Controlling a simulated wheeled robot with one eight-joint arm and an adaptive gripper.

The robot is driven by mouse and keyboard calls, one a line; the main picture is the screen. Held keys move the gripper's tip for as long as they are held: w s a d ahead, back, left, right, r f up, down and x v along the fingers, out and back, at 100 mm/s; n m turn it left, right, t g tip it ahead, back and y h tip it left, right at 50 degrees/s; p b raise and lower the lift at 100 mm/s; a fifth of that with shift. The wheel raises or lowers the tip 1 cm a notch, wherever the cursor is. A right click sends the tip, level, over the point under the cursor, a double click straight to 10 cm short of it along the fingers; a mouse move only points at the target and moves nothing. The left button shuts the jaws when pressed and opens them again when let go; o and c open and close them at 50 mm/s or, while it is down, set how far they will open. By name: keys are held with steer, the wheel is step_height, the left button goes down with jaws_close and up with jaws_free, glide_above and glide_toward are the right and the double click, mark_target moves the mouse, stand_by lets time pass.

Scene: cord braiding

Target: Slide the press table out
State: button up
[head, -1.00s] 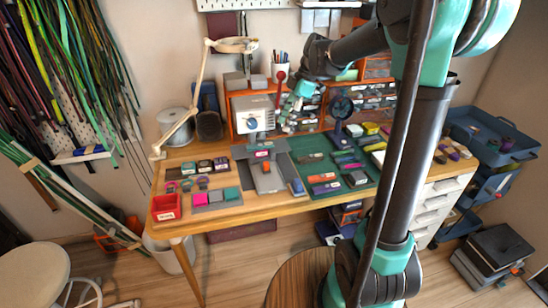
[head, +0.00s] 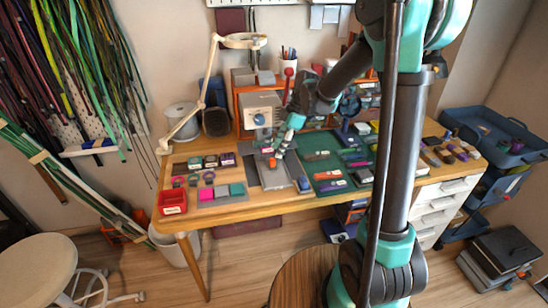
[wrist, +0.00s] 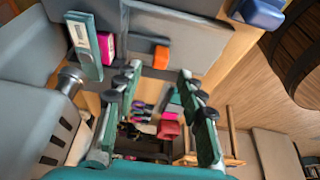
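The press stands on the bench with a white head (head: 262,108) and a red-knobbed lever (head: 289,72). Its grey press table (head: 273,178) lies low in front, with a small orange block (head: 272,162) at its near part. In the wrist view the grey plate (wrist: 190,38) and the orange block (wrist: 161,56) lie just beyond my fingertips. My gripper (wrist: 158,76) is open, its two fingers apart, with nothing held between them. In the head view my gripper (head: 280,150) is low over the table plate; whether it touches is unclear.
A red bin (head: 172,202) and pink and teal pieces (head: 221,191) lie left of the press. A green mat (head: 335,165) with several tools lies right, with a blue item (head: 303,184) beside the plate. A white lamp (head: 213,70) stands behind left.

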mark_target(273, 159)
steer(key=shift+x, duration=2.35)
jaws_close()
